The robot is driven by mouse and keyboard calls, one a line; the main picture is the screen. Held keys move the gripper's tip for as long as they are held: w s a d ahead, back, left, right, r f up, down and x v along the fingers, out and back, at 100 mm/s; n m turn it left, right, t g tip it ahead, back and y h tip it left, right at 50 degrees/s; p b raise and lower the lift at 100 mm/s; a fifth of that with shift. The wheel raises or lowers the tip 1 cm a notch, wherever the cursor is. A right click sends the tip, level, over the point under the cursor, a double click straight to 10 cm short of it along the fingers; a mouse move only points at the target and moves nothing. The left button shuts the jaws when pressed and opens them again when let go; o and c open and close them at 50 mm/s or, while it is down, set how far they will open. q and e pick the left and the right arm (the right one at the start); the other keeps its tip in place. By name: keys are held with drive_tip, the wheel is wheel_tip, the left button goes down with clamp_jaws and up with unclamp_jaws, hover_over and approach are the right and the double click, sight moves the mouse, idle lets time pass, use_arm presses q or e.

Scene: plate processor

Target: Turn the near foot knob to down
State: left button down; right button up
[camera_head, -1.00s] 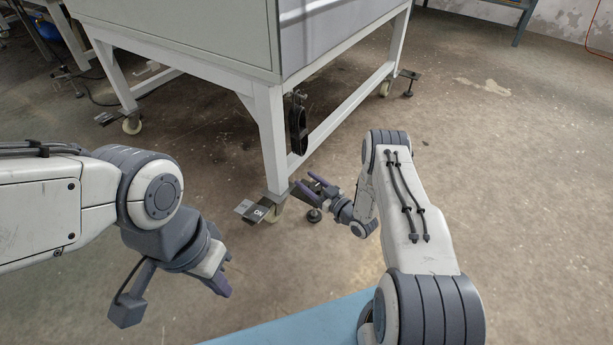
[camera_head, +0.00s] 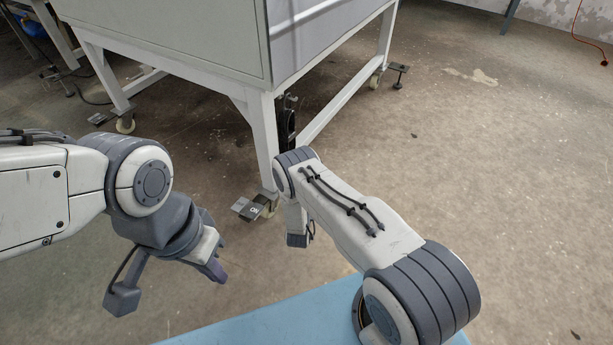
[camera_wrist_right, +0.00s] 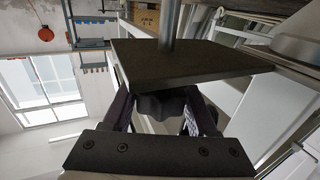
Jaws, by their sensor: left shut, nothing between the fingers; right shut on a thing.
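The near leg (camera_head: 264,145) of the white machine frame stands at the centre of the head view, with a caster (camera_head: 270,208) and small dark plates (camera_head: 246,209) at its bottom. My right arm hides the foot's knob there. In the right wrist view, the dark lobed knob (camera_wrist_right: 156,105) sits under a dark square foot plate (camera_wrist_right: 190,62) with a metal rod (camera_wrist_right: 168,22) above it. My right gripper (camera_wrist_right: 162,112) has its purple fingers on either side of the knob, shut on it. My left gripper (camera_head: 216,269) is shut and empty, at the left, away from the frame.
The grey cabinet (camera_head: 165,35) stands on the frame above the leg. Another foot (camera_head: 397,76) shows at the far right leg and one at the far left (camera_head: 98,119). A blue surface (camera_head: 270,325) lies at the bottom. The concrete floor to the right is clear.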

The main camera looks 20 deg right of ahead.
drive_tip(key=m+h, duration=0.1)
drive_tip(key=m+g+h+b, duration=0.1)
drive_tip(key=g+h, duration=0.1)
drive_tip(key=shift+s+d+f+m, duration=0.15)
drive_tip(key=shift+f+m, duration=0.1)
drive_tip(key=shift+m, duration=0.15)
drive_tip(key=shift+s+d+r+m+g+h+b, duration=0.1)
drive_tip(key=shift+s+d+m+g+h+b, duration=0.1)
drive_tip(key=shift+m+g+h+b, duration=0.55)
drive_tip(key=shift+s+d+m+g+h+b, duration=0.15)
drive_tip(key=shift+m+g+h+b, duration=0.35)
drive_tip(key=shift+g+h, duration=0.45)
drive_tip(key=o, duration=1.4)
drive_tip(key=shift+d+r, duration=0.1)
drive_tip(key=shift+c, duration=0.2)
